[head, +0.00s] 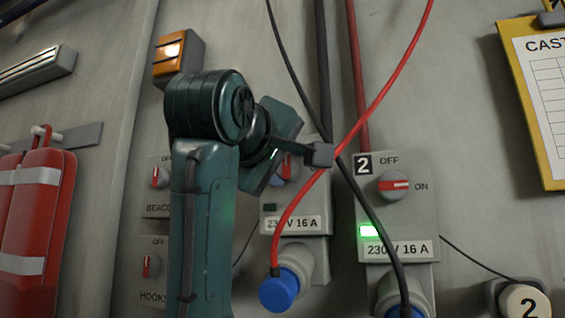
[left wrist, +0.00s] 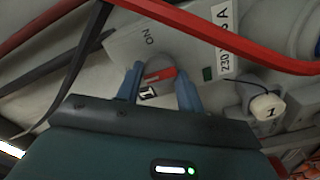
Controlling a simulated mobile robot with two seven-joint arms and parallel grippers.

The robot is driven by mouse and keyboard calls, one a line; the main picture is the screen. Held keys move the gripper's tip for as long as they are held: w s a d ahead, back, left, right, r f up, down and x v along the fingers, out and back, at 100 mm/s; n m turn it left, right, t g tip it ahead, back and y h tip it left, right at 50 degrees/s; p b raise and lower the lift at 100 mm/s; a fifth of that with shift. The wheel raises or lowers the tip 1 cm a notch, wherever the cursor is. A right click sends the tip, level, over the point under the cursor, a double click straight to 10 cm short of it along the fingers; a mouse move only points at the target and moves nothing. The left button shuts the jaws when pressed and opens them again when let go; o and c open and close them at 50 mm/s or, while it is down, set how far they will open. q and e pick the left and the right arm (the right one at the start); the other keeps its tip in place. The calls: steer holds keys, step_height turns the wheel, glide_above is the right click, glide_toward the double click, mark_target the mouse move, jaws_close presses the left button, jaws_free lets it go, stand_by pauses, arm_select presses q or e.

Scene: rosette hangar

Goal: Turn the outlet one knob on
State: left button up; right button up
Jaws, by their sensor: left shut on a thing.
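The outlet one box (head: 297,222) is on the wall left of outlet two, partly hidden by my left arm. Its indicator window (head: 269,207) is dark; in the left wrist view the window (left wrist: 208,73) is also unlit. My left gripper (left wrist: 159,80) is shut on the outlet one knob (left wrist: 160,75), with one blue finger on each side of its red bar. In the head view, the arm and wrist hide most of the knob. The ON mark (left wrist: 148,36) shows beside it. My right gripper is not in view.
Outlet two (head: 407,210) is at right, its knob (head: 393,186) toward ON and its lamp (head: 369,231) green. A red cable (head: 375,100) and a black cable (head: 300,85) cross in front of the outlets. BEACON and HOOKS switches are at left. A numbered cap (left wrist: 268,107) hangs near outlet one.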

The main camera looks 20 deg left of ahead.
arm_select(q)
steer(key=shift+c, duration=1.4)
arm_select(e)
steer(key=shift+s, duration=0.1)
